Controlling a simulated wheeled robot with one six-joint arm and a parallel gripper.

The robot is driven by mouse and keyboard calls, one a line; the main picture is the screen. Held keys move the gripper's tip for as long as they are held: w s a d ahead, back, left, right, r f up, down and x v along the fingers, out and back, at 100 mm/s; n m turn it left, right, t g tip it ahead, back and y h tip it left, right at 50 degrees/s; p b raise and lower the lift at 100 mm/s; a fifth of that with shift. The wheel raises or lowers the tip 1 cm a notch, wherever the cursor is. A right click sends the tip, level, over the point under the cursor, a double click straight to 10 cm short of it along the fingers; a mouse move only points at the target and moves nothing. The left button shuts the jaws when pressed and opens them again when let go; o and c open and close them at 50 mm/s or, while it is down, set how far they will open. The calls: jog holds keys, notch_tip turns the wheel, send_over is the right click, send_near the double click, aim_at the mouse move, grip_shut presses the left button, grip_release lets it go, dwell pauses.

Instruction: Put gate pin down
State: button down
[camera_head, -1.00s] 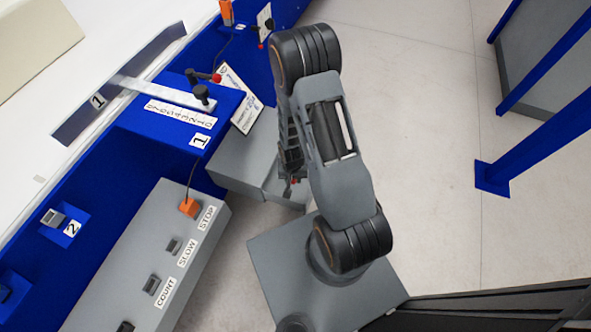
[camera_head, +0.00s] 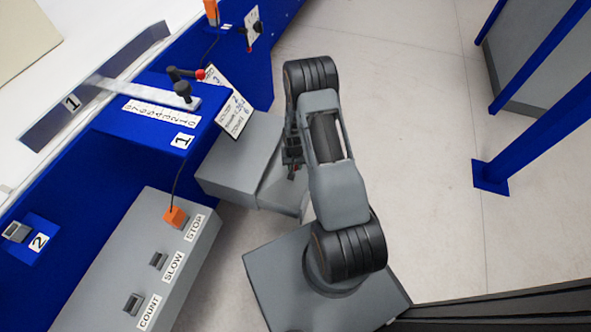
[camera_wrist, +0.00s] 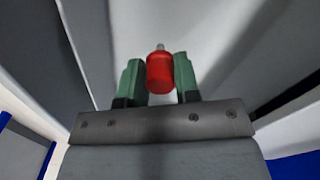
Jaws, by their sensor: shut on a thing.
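A red pin (camera_wrist: 160,74) with a grey metal tip, which I take to be the gate pin, is in the wrist view. It stands between the two green fingers of my gripper (camera_wrist: 158,78), which is shut on it. The tip points up in that view, away from the palm. In the head view my gripper (camera_head: 292,158) is small and partly hidden behind my arm, and it hangs above the grey box beside the blue bench. The pin cannot be made out clearly there.
A blue stand (camera_head: 150,122) carries a lever with a red knob (camera_head: 200,74) and a number scale. A grey panel (camera_head: 125,262) has labelled switches and an orange block (camera_head: 175,217) on a cord. A blue post (camera_head: 540,135) stands at right. The floor between is clear.

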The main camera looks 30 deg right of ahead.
aim_at(295, 170)
jog(key=shift+w+d+f+b, duration=0.15)
jog(key=shift+f+b, duration=0.65)
jog(key=shift+f, duration=0.95)
jog(key=shift+f, duration=0.1)
jog(key=shift+f, duration=0.1)
jog(key=c, duration=0.8)
grip_release()
jog(key=shift+c, duration=0.2)
